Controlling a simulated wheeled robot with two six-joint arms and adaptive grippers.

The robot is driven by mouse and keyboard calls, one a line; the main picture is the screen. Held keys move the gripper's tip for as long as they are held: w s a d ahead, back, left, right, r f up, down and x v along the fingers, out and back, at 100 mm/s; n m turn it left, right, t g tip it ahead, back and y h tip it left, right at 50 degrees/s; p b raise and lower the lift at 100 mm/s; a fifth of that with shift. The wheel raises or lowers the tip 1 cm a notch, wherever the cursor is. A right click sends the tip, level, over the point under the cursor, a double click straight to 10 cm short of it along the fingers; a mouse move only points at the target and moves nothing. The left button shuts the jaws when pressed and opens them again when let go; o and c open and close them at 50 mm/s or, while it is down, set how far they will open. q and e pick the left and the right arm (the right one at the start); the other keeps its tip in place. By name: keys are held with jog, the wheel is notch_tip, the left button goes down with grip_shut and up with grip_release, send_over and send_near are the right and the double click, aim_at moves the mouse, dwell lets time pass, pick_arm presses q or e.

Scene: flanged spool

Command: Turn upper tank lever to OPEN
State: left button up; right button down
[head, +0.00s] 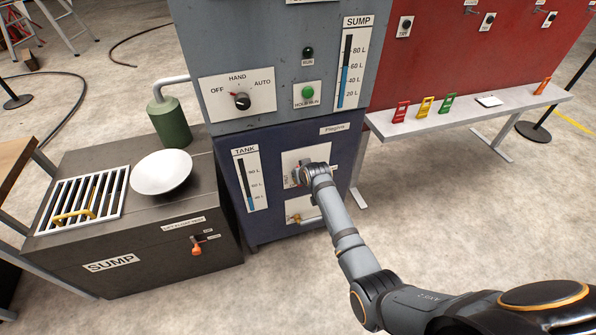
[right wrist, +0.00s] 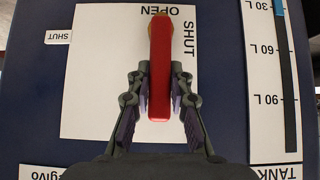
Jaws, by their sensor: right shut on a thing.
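The upper tank lever is a red handle (right wrist: 160,75) in the right wrist view, over a white plate (right wrist: 95,95) marked OPEN and SHUT. It stands straight up and down in that view, with a bit of yellow at its upper end, near the OPEN word. My right gripper (right wrist: 160,103) has its fingers on both sides of the handle's lower part and is shut on it. In the head view my right gripper (head: 301,178) is at the white plate on the blue tank cabinet (head: 270,220) and hides the lever. My left gripper is out of view.
A lower valve with a yellowish part (head: 294,218) sits just below my right gripper. A TANK gauge (head: 250,178) is to its left. The SUMP box (head: 165,262), with a white bowl (head: 161,172), stands left. A grey bench (head: 465,112) stands right.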

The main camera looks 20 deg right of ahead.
dwell(0.3)
jog(key=c, duration=1.2)
grip_release()
jog(key=v, duration=1.2)
